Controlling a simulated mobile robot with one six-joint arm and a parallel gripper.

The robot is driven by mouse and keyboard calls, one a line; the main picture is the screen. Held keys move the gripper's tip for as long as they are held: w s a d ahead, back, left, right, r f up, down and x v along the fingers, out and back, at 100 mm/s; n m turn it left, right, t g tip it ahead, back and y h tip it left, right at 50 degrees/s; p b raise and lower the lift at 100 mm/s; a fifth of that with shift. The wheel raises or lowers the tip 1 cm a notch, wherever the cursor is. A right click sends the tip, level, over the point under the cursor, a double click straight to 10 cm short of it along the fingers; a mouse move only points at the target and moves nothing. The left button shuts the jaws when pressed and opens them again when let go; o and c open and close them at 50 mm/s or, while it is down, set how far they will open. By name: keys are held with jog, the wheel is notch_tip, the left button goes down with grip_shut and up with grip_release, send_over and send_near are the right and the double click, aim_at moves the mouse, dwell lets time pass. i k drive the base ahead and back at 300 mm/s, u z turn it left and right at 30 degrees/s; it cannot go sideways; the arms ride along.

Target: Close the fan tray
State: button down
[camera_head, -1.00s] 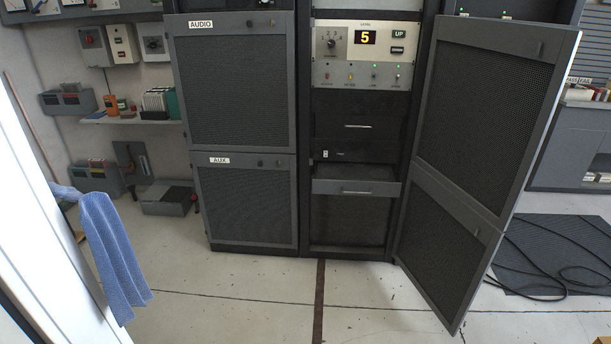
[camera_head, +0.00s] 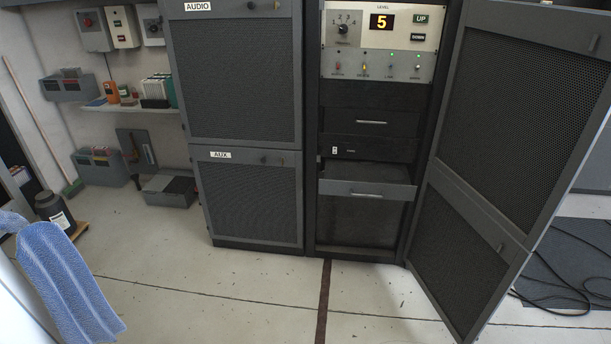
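In the head view the middle rack stands open, with a column of drawers and panels below its control panel. A dark tray (camera_head: 367,188) low in this rack is pulled out toward me. Its flat top shows, and a light handle bar runs across its front; I take it to be the fan tray. Above it a drawer with a similar handle (camera_head: 370,122) and a thin unit with a small white switch (camera_head: 335,150) sit flush in the rack. My gripper is not in view.
Open rack doors (camera_head: 530,110) swing out to the right of the rack, the lower one (camera_head: 465,250) reaching toward me. Closed AUDIO and AUX doors (camera_head: 255,200) stand on the left. A blue cloth (camera_head: 65,285) hangs at lower left. Cables (camera_head: 560,290) lie on a mat at right. The floor in front is clear.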

aim_at(342, 177)
jog(key=u, duration=0.45)
jog(key=i, duration=0.5)
jog(key=u, duration=0.8)
jog(key=i, duration=0.5)
jog(key=u, duration=0.35)
